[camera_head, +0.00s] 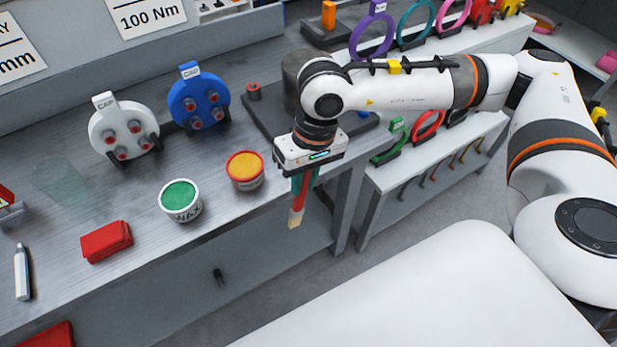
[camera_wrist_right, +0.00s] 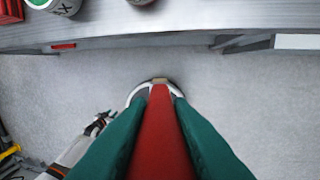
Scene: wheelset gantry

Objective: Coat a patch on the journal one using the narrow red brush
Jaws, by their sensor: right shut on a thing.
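My right gripper (camera_head: 304,183) has green fingers and is shut on the red brush (camera_head: 299,205), which hangs bristles down just off the front edge of the bench. The brush has a red handle and pale bristles. In the right wrist view the red handle (camera_wrist_right: 160,135) runs between the two green fingers, and the bristle tip shows as a small tan patch beyond it. I cannot make out the journal one for sure. My left gripper is not in view.
On the bench (camera_head: 60,190) stand an open tub with green contents (camera_head: 180,198) and one with orange-yellow contents (camera_head: 245,170). Red folded cloths (camera_head: 106,242), a white cap (camera_head: 122,130) and a blue cap (camera_head: 199,98) are nearby. Coloured rings stand on the right shelves.

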